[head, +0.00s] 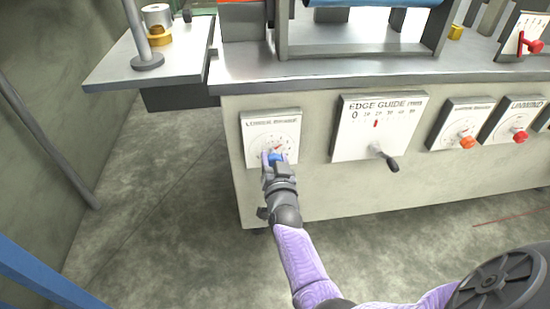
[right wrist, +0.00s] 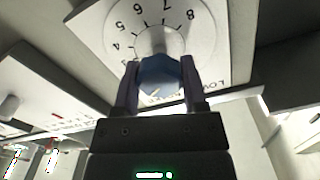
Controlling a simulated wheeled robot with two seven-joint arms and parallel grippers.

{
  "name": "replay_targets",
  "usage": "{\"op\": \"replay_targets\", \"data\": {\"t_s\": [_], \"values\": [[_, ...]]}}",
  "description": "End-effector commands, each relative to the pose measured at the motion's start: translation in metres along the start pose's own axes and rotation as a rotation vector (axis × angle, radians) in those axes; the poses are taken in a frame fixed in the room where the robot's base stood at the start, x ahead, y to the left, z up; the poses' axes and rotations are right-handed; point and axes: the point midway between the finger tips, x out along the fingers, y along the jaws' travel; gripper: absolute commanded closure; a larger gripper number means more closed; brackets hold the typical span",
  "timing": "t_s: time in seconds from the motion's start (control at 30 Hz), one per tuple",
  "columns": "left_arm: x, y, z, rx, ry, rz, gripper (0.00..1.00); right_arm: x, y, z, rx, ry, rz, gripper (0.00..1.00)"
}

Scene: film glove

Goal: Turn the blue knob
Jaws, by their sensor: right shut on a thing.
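The blue knob (head: 277,158) is on a white dial panel (head: 257,126) at the left end of the machine's front. In the right wrist view the blue knob (right wrist: 160,76) sits between the two fingers, in front of the numbered dial (right wrist: 200,32). My right gripper (head: 273,160) is shut on the knob, with one finger on each side of it. It also shows in the right wrist view (right wrist: 158,88). The gripper and knob hide part of the dial face. My left gripper is not in view.
To the right are the edge guide panel (head: 376,126) with a black crank (head: 387,158), an orange knob (head: 467,142) and a red knob (head: 520,136). A side table (head: 110,72) with rolls juts out at the upper left. The floor left of the machine is clear.

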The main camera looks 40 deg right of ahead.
Motion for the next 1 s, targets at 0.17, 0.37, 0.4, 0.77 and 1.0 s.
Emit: {"op": "replay_targets", "data": {"t_s": [0.17,0.37,0.4,0.77,1.0], "values": [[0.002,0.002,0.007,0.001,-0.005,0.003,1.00,0.000,0.000,0.000,0.130,0.000,0.000,1.00],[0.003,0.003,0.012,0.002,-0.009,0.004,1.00,0.000,0.001,0.000,0.245,-0.001,0.000,1.00],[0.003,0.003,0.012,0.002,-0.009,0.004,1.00,0.000,0.001,0.001,0.264,-0.002,0.000,1.00],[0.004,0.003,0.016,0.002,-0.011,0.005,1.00,0.000,0.001,0.001,0.347,-0.002,0.000,1.00],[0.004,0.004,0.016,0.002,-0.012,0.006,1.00,0.000,0.001,0.001,0.352,-0.002,0.000,1.00]]}}
